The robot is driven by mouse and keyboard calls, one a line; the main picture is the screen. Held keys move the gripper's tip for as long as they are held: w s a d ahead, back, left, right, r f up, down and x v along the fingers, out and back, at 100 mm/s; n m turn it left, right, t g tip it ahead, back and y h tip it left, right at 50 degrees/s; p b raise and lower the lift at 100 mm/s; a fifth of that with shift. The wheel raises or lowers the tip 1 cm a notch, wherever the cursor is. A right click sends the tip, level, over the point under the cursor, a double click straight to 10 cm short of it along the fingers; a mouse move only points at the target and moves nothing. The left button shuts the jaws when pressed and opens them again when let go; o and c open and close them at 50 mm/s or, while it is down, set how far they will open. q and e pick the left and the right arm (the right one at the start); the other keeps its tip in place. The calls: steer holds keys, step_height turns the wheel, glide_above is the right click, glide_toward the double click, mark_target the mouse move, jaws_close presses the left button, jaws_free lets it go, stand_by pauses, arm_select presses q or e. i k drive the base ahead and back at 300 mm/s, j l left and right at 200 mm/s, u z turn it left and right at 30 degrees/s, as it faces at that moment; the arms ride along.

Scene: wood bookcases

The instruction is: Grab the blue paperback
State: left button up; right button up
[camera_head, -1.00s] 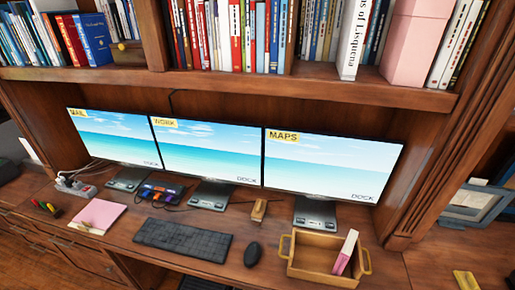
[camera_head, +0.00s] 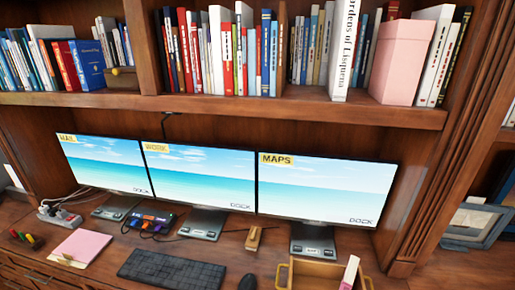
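Several blue books stand upright on the upper shelf, and I cannot tell which one is the blue paperback. A wide blue book (camera_head: 87,64) with lettering on its spine stands in the left bay, right of a red book (camera_head: 66,66). A slim blue book (camera_head: 265,51) stands in the middle bay among red and white books. More blue spines (camera_head: 14,62) stand at the far left. Neither of my grippers is in view.
The shelf board (camera_head: 300,110) runs above three monitors (camera_head: 322,190) on a desk. A pink box (camera_head: 408,60) and a tall white book (camera_head: 355,50) stand at the right of the shelf. A keyboard (camera_head: 172,270), pink notepad (camera_head: 82,247) and wooden tray (camera_head: 315,272) lie on the desk.

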mark_target(88, 56)
steer(key=i+j, duration=0.1)
steer(key=j, duration=0.45)
steer(key=i+j, duration=0.1)
steer(key=j, duration=0.45)
steer(key=i+j, duration=0.1)
steer(key=j, duration=0.45)
steer(key=i+j, duration=0.1)
steer(key=j, duration=0.45)
steer(key=i+j, duration=0.1)
steer(key=j, duration=0.45)
steer(key=i+j, duration=0.1)
steer(key=j, duration=0.45)
steer(key=i+j, duration=0.1)
steer(key=j, duration=0.45)
steer(key=i+j, duration=0.1)
steer(key=j, duration=0.45)
